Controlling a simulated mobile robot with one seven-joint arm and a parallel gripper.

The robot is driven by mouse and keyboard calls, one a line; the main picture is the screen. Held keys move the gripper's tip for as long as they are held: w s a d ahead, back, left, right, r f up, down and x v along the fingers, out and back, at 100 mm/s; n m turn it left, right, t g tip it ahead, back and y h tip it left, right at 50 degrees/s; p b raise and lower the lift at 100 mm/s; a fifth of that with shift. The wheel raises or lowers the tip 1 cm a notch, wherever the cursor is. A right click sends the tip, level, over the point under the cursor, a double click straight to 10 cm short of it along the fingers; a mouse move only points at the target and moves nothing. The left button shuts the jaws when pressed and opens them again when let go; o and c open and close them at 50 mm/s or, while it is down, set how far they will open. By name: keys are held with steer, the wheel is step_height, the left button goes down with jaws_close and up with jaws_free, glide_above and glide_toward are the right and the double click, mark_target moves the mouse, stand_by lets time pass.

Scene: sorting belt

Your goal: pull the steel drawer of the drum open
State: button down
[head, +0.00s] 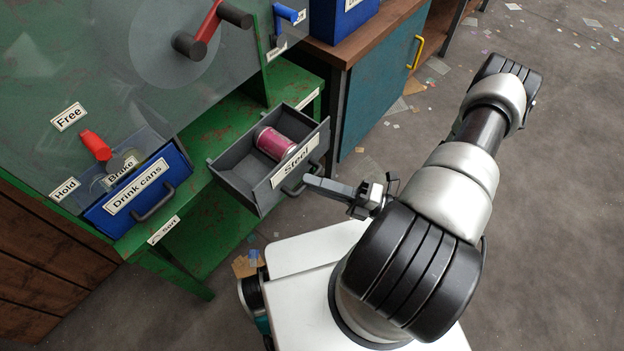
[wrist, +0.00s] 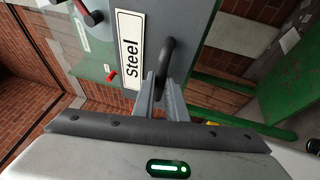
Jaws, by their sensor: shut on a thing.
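The grey steel drawer (head: 240,180), labelled "Steel", stands pulled out from the green frame of the drum, with its inside showing. A pink can (head: 274,143) lies in it against the wall near the label. My gripper (head: 310,182) is shut on the dark handle (head: 297,184) on the drawer's front. In the wrist view the two fingers of my gripper (wrist: 163,85) close around the handle (wrist: 168,58), beside the "Steel" label (wrist: 129,50). How far the drawer can still slide does not show.
A blue "Drink cans" drawer (head: 120,218) sits to the left, below a red lever (head: 96,145) marked Free, Brake and Hold. A red crank (head: 208,22) is above. A teal cabinet (head: 375,85) with a yellow handle stands behind right. Open floor lies at right.

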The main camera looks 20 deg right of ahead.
steer(key=c, duration=1.8)
jaws_free()
steer(key=shift+o, duration=0.2)
steer(key=v, duration=1.7)
steer(key=shift+s+d+b, duration=0.15)
steer(key=shift+b, duration=0.2)
steer(key=shift+d, duration=0.1)
